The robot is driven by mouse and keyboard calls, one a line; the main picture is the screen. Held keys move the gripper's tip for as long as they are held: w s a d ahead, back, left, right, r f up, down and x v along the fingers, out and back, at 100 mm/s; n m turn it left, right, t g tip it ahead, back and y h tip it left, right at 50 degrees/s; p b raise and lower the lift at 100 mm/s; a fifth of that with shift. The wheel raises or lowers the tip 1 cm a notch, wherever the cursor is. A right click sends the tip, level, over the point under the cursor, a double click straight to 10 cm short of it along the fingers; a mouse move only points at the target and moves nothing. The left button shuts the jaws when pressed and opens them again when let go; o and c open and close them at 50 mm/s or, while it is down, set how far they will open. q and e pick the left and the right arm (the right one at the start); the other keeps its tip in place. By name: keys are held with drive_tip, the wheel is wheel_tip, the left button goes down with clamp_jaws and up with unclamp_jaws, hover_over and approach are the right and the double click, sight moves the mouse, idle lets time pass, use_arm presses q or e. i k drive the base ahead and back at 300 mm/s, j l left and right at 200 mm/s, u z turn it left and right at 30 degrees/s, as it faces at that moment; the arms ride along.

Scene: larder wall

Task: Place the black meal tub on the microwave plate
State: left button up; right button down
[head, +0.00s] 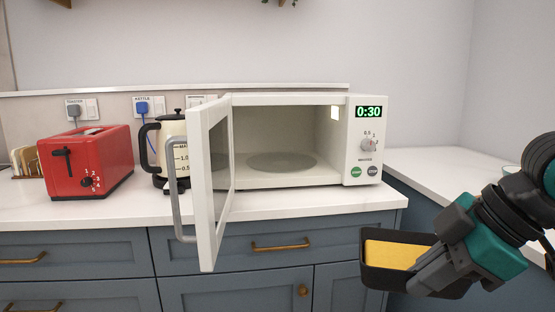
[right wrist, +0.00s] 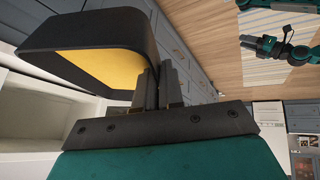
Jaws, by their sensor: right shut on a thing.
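The black meal tub (head: 372,278) with yellow food inside is in the lower right of the head view, in front of the cabinets and below counter height. My right gripper (head: 430,268) is shut on its right wall. The right wrist view shows the tub (right wrist: 60,38) at the fingertips (right wrist: 155,85). The white microwave (head: 368,150) stands on the counter with its door (head: 209,190) swung open toward me. Its round plate (head: 282,162) lies flat inside and is bare. My left gripper is not in the head view.
The open door with its grey handle (head: 181,200) juts past the counter edge on the left of the cavity. A kettle (head: 172,135) and red toaster (head: 88,160) stand further left. The right counter (head: 440,170) is mostly clear.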

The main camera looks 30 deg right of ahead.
sight(276, 168)
drive_tip(key=i, duration=1.3)
